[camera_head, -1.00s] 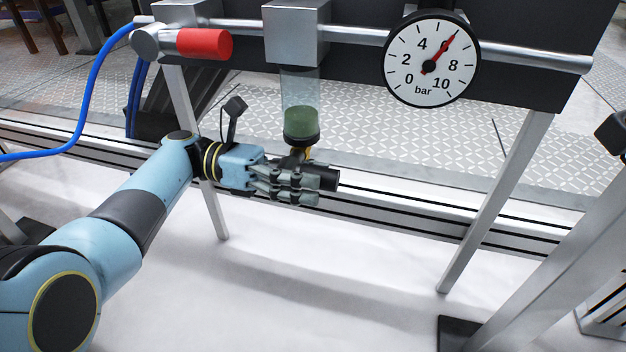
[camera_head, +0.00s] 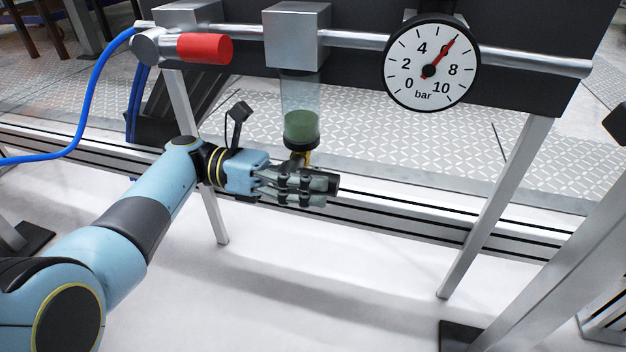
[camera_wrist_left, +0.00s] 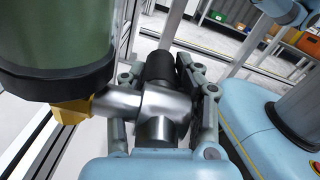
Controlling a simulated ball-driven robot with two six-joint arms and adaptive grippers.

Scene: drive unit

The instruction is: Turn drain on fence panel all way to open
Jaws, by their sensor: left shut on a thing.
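The drain hangs under a clear filter bowl (camera_head: 302,125) holding green liquid, below the pipe on the fence panel. In the left wrist view the drain shows as a brass fitting (camera_wrist_left: 74,109) joined to a silver valve body (camera_wrist_left: 165,108) with a black end (camera_wrist_left: 160,66). My left gripper (camera_head: 312,188) is shut on the drain's handle, just below the bowl in the head view. In the left wrist view its fingers lie on both sides of the silver part. The fingers hide much of the handle, so its exact turn is hard to read. My right gripper is not in view.
A pressure gauge (camera_head: 431,62) on the right has its red needle near 6 bar. A red handle (camera_head: 205,48) and a blue hose (camera_head: 92,88) are at upper left. Slanted metal legs (camera_head: 497,205) stand at the right. The white floor below is clear.

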